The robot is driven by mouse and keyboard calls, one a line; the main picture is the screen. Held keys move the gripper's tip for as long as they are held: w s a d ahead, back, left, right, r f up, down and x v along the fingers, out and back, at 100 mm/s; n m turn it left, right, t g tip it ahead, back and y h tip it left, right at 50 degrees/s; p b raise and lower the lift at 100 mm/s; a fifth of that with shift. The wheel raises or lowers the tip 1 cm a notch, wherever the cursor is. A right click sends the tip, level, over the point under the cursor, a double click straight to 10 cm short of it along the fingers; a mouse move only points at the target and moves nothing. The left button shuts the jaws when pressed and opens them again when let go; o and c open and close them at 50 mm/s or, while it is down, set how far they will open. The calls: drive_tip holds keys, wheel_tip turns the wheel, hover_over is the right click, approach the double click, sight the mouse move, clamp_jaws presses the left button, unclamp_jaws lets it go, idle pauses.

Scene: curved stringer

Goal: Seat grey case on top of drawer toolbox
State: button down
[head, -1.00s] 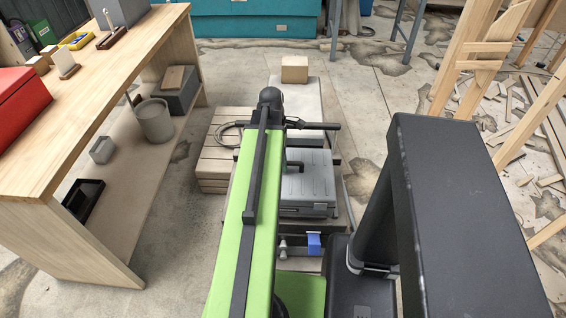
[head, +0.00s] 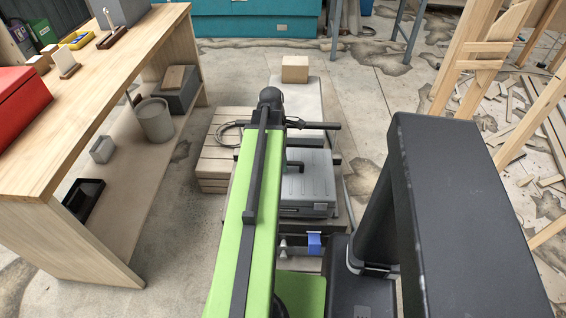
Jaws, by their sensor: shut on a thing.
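The grey case (head: 308,188) lies flat just right of my green arm, with its dark handle upward and its left side hidden by the arm. My gripper (head: 312,126) is at the far end of the arm, by the case's back end. It is shut on the grey case, but the grip itself is mostly hidden. The case is over a dark low box-like thing (head: 343,222); I cannot tell whether they touch, or whether this is the drawer toolbox. No drawers show clearly.
A slatted wooden crate (head: 213,165) with a coiled cable stands left of the arm. A cardboard box (head: 295,69) sits on a pale slab behind. A wooden workbench (head: 100,95) is at left, timber frames (head: 475,60) at right. A blue-jawed clamp (head: 314,243) is near my base.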

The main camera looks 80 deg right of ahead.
drive_tip(key=shift+w+b+x, duration=0.1)
drive_tip(key=shift+b+x, duration=0.55)
drive_tip(key=shift+b, duration=0.05)
drive_tip(key=shift+w+b+x, duration=0.15)
drive_tip(key=shift+b+x, duration=0.5)
drive_tip(key=shift+b, duration=0.05)
idle(0.5)
drive_tip(key=c, duration=1.3)
unclamp_jaws()
drive_tip(key=shift+d, duration=0.2)
drive_tip(key=p+v, duration=1.7)
drive_tip(key=shift+r, duration=0.2)
